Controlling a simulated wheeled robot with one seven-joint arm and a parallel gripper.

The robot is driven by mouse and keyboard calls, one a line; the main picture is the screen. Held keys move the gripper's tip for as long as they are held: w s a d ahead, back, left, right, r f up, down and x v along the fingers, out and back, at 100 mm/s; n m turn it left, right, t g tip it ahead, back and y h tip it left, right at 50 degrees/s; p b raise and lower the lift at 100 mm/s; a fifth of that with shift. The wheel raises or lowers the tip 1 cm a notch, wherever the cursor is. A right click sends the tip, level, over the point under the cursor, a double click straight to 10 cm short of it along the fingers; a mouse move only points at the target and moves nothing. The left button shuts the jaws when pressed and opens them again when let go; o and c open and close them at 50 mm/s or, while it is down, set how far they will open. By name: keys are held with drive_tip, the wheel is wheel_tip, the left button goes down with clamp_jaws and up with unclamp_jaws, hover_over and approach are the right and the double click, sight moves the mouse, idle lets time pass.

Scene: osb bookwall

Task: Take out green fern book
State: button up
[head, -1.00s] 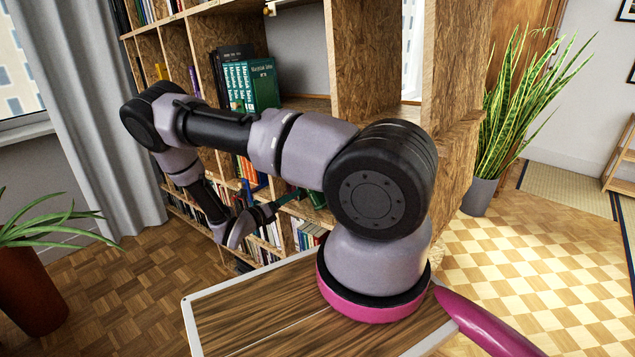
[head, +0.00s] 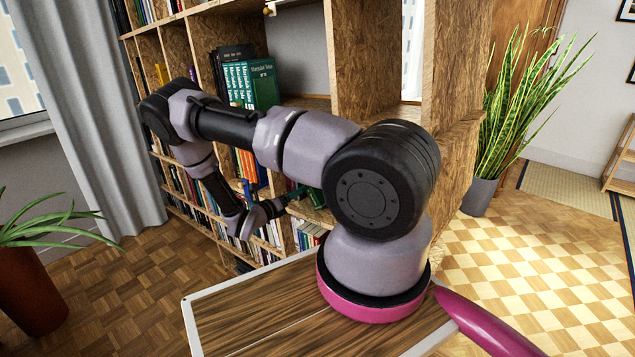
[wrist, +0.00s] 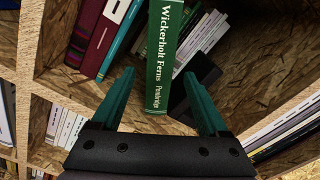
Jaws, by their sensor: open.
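The green fern book (wrist: 163,55), with "Wickerholt Ferns" on its spine, stands in a shelf compartment in the wrist view, its lower spine end near the shelf's front. My gripper (wrist: 164,90) is open, with one green finger on each side of the book and clear gaps between. The fingers appear apart from the spine, and nothing is held. In the head view my gripper (head: 270,200) is at the bookcase's lower shelves, small and partly hidden by my arm. I cannot pick out the fern book there.
Dark red books (wrist: 95,40) and a teal book (wrist: 122,38) stand left of the fern book. A black object (wrist: 196,85) and pale thin volumes (wrist: 205,35) are at its right. Wooden shelf boards (wrist: 72,102) border the compartment. Potted plants stand either side of the bookcase.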

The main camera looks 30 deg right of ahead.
sight(308, 193)
drive_tip(key=shift+x, duration=2.95)
clamp_jaws()
drive_tip(key=shift+a, duration=0.1)
drive_tip(key=shift+v, duration=1.5)
